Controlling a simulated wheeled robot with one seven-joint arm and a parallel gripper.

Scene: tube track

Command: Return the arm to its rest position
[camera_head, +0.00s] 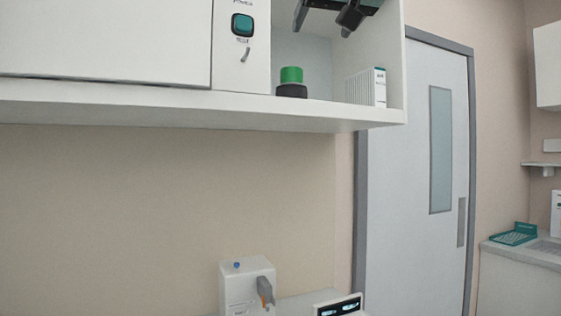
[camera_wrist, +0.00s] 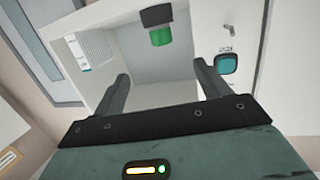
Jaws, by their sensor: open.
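My gripper (camera_head: 328,16) shows at the top edge of the head view, in front of the open shelf bay. Its two dark fingers point down there, and most of the arm is out of frame. In the wrist view my gripper (camera_wrist: 159,76) has its fingers spread wide with nothing between them. A green-capped dark container (camera_head: 291,80) stands upright on the shelf, below and apart from the fingers. It also shows upside down in the wrist view (camera_wrist: 161,37), beyond the fingertips.
The white shelf (camera_head: 190,108) has a white ribbed box (camera_head: 368,88) at its right end. A panel with a teal button (camera_head: 242,25) is left of the bay. A white device (camera_head: 248,285) stands below. A grey door (camera_head: 405,180) is at right; the wall below the shelf is clear.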

